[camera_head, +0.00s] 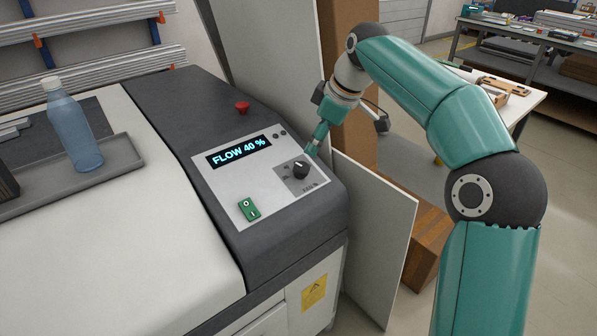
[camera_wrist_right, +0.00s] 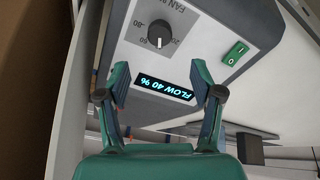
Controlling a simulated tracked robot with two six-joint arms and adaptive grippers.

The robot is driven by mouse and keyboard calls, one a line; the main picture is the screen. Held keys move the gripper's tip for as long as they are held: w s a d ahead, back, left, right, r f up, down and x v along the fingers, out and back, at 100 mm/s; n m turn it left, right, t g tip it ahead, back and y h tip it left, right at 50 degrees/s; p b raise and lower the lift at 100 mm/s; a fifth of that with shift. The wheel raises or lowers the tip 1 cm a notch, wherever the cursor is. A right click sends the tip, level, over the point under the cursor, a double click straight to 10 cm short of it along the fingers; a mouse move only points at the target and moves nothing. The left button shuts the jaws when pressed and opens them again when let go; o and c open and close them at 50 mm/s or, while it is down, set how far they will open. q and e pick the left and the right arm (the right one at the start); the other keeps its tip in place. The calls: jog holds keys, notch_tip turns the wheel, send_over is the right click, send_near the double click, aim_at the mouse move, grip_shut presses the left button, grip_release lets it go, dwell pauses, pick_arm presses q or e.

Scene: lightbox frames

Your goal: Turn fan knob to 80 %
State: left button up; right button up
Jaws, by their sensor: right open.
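The dark round fan knob (camera_head: 300,169) sits on the grey control panel (camera_head: 225,181), below and right of the display (camera_head: 240,151), which reads FLOW 40 %. In the right wrist view the knob (camera_wrist_right: 161,31) appears upside down beside a FAN % label, its white mark pointing towards the display. Numbers such as 80 and 60 show around it. My right gripper (camera_wrist_right: 162,74) is open and empty, its fingers apart on either side of the display in that view, short of the knob. In the head view its fingers (camera_head: 317,140) are just above the knob. My left gripper is out of view.
A green rocker switch (camera_head: 249,209) and a red mushroom button (camera_head: 242,107) are near the display. A blue bottle (camera_head: 74,128) stands on a grey tray (camera_head: 122,153) at left. An upright pale board (camera_head: 372,225) and a cardboard box (camera_head: 428,236) stand right of the machine.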

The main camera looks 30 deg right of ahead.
aim_at(304, 167)
jog(key=x, duration=1.1)
jog(key=shift+w+f+b, duration=0.1)
jog(key=shift+f+b, duration=0.3)
jog(key=c, duration=1)
jog(key=shift+w+a+f, duration=0.1)
jog(key=shift+a+f, duration=0.05)
jog(key=shift+a, duration=0.1)
jog(key=shift+c, duration=0.7)
jog(key=shift+d, duration=0.3)
jog(key=o, duration=1.1)
jog(key=shift+s, duration=0.25)
jog(key=shift+o, duration=0.2)
jog(key=shift+w, duration=0.1)
